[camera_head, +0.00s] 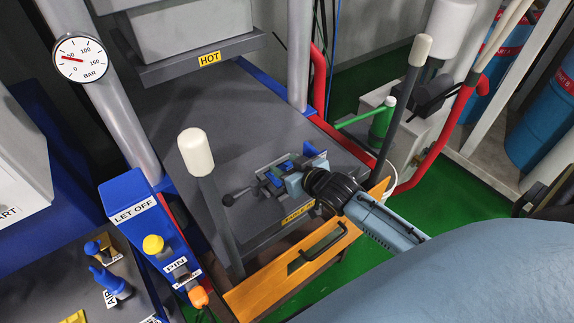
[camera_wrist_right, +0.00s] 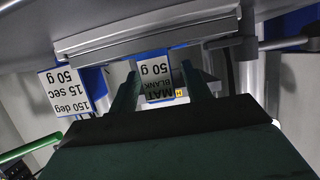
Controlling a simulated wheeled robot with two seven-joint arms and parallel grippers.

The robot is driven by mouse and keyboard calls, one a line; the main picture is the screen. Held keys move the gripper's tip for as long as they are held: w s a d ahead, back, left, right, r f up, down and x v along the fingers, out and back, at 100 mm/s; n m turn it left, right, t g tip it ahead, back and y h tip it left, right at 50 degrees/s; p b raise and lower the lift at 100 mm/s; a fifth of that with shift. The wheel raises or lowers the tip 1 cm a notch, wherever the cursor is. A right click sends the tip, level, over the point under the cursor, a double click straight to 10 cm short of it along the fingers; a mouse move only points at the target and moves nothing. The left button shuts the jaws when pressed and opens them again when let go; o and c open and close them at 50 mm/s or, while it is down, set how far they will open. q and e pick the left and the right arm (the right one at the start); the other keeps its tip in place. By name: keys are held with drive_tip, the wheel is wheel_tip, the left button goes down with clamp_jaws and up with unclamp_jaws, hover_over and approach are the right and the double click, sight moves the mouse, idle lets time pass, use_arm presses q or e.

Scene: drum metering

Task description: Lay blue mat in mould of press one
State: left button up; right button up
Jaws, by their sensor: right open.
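The press mould (camera_head: 262,187) is a dark grey block with a lever at its left, on the press's lower bed below the HOT plate. Small blue parts (camera_head: 284,164) show at it, partly hidden by my right gripper (camera_head: 279,178). I cannot tell whether one of them is the blue mat. My right gripper reaches in from the right, over the mould's right side. In the right wrist view its dark fingers (camera_wrist_right: 160,76) are apart, with a "50 g" and "MAT BLANK" label (camera_wrist_right: 156,80) visible between them. My left gripper is not in view.
The grey HOT upper plate (camera_head: 200,57) overhangs the bed. White-topped posts (camera_head: 196,152) flank the mould. An orange board with a black handle (camera_head: 317,244) lies in front. A blue LET OFF box (camera_head: 136,210) stands left. Red pipes (camera_head: 461,122) and blue drums (camera_head: 541,125) are right.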

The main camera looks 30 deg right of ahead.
drive_tip(key=shift+r, duration=0.15)
drive_tip(key=p+v, duration=0.1)
drive_tip(key=v, duration=1.1)
